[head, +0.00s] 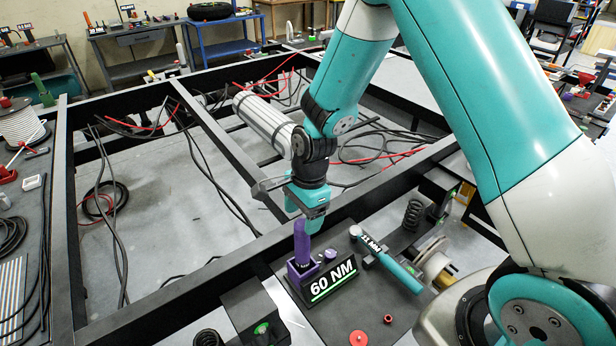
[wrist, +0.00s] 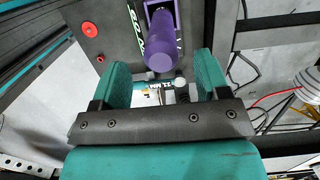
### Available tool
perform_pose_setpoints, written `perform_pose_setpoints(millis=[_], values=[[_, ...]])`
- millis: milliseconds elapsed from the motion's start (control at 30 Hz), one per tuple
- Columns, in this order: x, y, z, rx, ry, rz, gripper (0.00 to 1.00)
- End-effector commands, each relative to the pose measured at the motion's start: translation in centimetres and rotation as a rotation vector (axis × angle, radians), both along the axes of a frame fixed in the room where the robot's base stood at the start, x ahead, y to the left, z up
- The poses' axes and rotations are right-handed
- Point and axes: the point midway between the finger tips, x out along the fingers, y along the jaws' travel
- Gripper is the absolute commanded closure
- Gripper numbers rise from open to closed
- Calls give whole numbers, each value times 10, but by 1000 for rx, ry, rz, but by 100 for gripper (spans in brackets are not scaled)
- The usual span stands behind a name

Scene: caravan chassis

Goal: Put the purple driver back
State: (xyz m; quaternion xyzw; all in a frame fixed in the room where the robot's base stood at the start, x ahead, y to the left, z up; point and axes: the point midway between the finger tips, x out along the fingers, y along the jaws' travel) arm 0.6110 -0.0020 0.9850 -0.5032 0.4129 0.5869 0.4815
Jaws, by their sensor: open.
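The purple driver (head: 302,243) stands upright in a purple holder (head: 296,272) behind a black sign reading 60 NM (head: 333,282). In the wrist view the driver (wrist: 161,42) points its rounded handle end towards me, with the holder's rim (wrist: 178,14) around its far end. My gripper (head: 305,217) is open just above the driver's top. In the wrist view my gripper's fingers (wrist: 163,75) stand apart on either side of the handle end, with a gap visible on both sides. The driver's lower end is hidden in the holder.
Black chassis beams (head: 210,285) and loose cables (head: 115,230) lie to the left.

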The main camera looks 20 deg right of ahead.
Motion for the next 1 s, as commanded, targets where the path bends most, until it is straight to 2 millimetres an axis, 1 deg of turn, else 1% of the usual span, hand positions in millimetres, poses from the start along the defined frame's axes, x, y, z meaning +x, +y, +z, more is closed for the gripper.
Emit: perform_pose_setpoints(millis=[33, 100, 300, 400, 500, 600, 700, 1000], values=[[2, -2, 13, 2, -9, -1, 31], [3, -5, 31, 1, -9, 0, 31], [3, -13, 82, 1, -8, -1, 31], [4, -15, 103, 2, -8, 1, 31], [4, -18, 119, 1, -4, 0, 31], [5, -20, 130, 1, -4, -1, 31], [4, -21, 135, 0, -2, 0, 31], [4, -21, 137, 0, -1, 0, 31]])
